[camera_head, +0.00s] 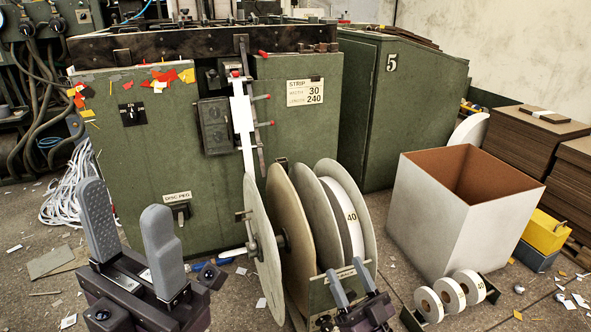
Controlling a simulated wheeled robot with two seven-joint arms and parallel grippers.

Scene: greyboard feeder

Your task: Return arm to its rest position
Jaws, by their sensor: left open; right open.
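My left gripper (125,199) is in the lower left of the head view, large and close to the camera. Its two grey padded fingers point up and stand apart, with nothing between them. My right gripper (346,267) is at the bottom, right of centre, in front of the disc rack. Its fingers also stand apart and I see nothing held in it. The green feeder machine (150,200) stands behind both grippers. A white strip (243,120) hangs down its front to the large discs (288,215).
An open white box (430,215) stands right of the discs. Small white rolls (450,296) lie on a holder in front of it. Brown board stacks (522,145) and a yellow bin (543,232) are at the right. Paper scraps litter the floor.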

